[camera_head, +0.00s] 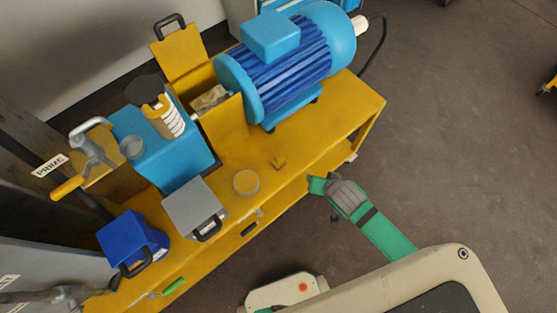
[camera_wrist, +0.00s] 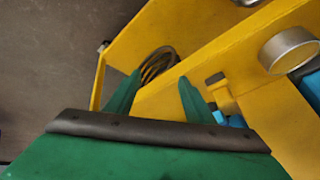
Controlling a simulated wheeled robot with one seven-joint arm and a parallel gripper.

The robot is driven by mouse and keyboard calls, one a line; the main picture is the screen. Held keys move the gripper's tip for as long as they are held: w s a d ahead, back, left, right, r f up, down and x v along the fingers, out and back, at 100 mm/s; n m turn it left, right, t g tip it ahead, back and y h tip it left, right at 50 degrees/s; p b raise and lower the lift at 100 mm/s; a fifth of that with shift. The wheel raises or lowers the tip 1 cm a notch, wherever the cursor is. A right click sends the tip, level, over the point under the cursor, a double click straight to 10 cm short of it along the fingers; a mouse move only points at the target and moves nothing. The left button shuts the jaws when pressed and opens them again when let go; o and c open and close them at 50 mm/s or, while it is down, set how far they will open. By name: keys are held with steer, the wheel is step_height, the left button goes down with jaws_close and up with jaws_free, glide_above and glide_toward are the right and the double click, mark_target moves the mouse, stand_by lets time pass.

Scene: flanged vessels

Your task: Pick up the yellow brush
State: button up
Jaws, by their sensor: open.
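A small yellow block-shaped piece (camera_head: 279,162) lies on the yellow bench top, right of the round tin. It may be the yellow brush, but no bristles can be made out. A similar yellow piece (camera_wrist: 222,95) shows right of the fingers in the wrist view. My gripper (camera_head: 316,185) is at the bench's front edge, apart from that piece. In the wrist view, my gripper's green fingers (camera_wrist: 158,88) are spread with nothing held between them. A dark, ribbed round thing (camera_wrist: 158,65) shows beyond the fingertips; what it is I cannot tell.
The yellow bench (camera_head: 345,115) carries a blue motor (camera_head: 290,50), a round tin (camera_head: 246,183), a grey box with a black handle (camera_head: 193,206) and a blue box (camera_head: 130,238). The tin also shows in the wrist view (camera_wrist: 290,48).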

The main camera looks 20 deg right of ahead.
steer(key=w+a+r+m+g, duration=0.2)
steer(key=w+r+m+g, duration=0.15)
steer(key=w, duration=0.65)
step_height(320, 180, up, 5)
steer(key=m+g, duration=0.2)
steer(key=m, duration=0.2)
glide_above(279, 156)
steer(key=shift+d+r+y, duration=0.2)
steer(key=shift+d+y, duration=0.1)
steer(key=shift+d, duration=0.05)
steer(key=shift+s+a+r+g, duration=0.1)
steer(key=shift+a+r+g, duration=0.2)
steer(key=shift+a, duration=0.2)
step_height(279, 156, down, 11)
steer(key=shift+d+r, duration=0.15)
steer(key=shift+r, duration=0.05)
steer(key=shift+c, duration=0.2)
steer(key=c, duration=1.1)
